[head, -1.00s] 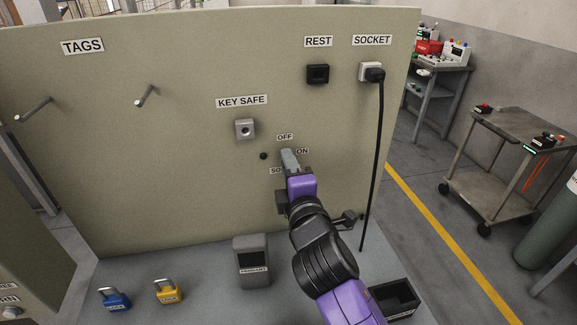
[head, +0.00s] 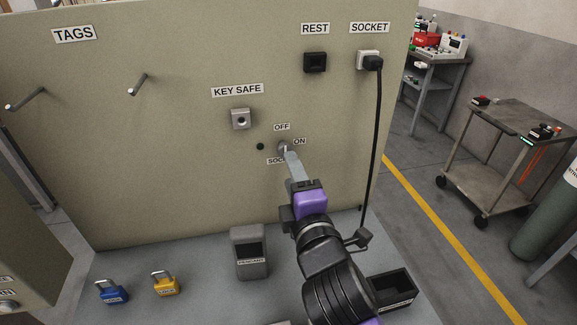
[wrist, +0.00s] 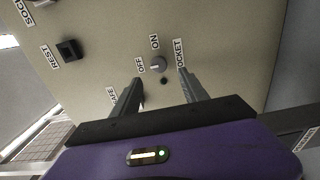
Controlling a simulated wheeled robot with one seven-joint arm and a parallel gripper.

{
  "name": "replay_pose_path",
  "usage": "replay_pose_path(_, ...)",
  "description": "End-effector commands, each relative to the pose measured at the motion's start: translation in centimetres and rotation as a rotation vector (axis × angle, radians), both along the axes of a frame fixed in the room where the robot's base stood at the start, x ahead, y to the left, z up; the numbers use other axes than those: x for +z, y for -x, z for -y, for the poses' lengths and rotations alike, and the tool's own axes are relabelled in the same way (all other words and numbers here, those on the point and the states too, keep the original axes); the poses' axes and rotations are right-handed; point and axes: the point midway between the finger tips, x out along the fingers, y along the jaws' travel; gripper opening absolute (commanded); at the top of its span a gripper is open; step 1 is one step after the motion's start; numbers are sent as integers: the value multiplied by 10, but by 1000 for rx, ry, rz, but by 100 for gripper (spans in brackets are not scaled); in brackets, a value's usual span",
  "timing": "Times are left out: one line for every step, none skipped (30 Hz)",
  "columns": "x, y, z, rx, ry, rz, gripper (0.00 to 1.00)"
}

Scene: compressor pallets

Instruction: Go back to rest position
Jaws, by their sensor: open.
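My gripper (head: 291,156) is in front of the upright beige panel (head: 170,185), just below and right of a round grey switch knob (head: 283,147) in the head view. The wrist view shows the two fingers apart with nothing between them, and the knob (wrist: 158,64) just beyond the tips, apart from them. The knob's light bar seems to lie toward the OFF label (wrist: 141,65); the ON label (wrist: 154,42) is on its other side. A small dark lamp (head: 260,146) sits beside the knob. My wrist hides part of the bench.
A black plug (head: 373,63) is in the socket, its cable hanging right of my gripper. The REST holder (head: 315,62) looks empty.

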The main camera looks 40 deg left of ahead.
Motion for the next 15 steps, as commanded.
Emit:
replay_pose_path(-1,2,5,-2,-1,-1,52)
replay_pose_path(-1,4,6,-1,-1,0,52)
replay_pose_path(-1,6,8,-1,0,0,52)
replay_pose_path(0,7,9,-1,0,0,52)
replay_pose_path(0,8,10,-1,-1,1,52)
replay_pose_path(0,9,10,0,-1,1,52)
replay_pose_path(0,9,10,0,-1,1,52)
replay_pose_path(0,9,10,0,-1,1,52)
replay_pose_path(0,9,10,0,0,0,52)
replay_pose_path(0,9,10,1,0,0,52)
replay_pose_path(0,9,10,1,1,1,52)
replay_pose_path(0,9,10,0,1,1,52)
replay_pose_path(0,9,10,0,1,1,52)
replay_pose_path(0,9,10,0,1,1,52)
replay_pose_path(0,9,10,0,1,1,52)
